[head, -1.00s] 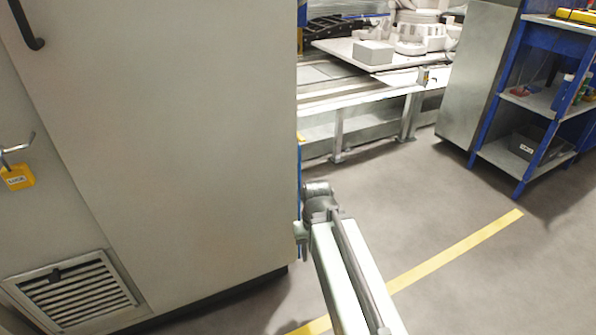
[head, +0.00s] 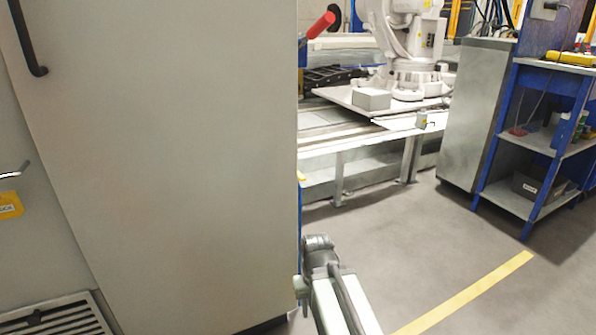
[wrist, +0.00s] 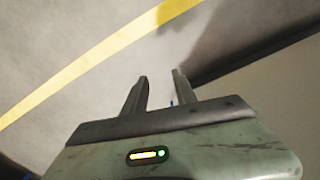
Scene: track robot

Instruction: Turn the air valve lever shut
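A red handle (head: 320,25) shows at the top of the head view, just past the right edge of the tall grey cabinet. It slants up to the right and may be the air valve lever. In the head view my arm reaches the cabinet's right edge, low down and well below the red handle, and the fingers are not visible.
The tall grey cabinet (head: 170,160) fills the left. A metal workbench (head: 345,160) and a white robot arm (head: 412,50) stand behind. A blue shelf rack (head: 500,150) is at right. The floor (head: 420,245) between, with a yellow line (head: 470,293), is clear.

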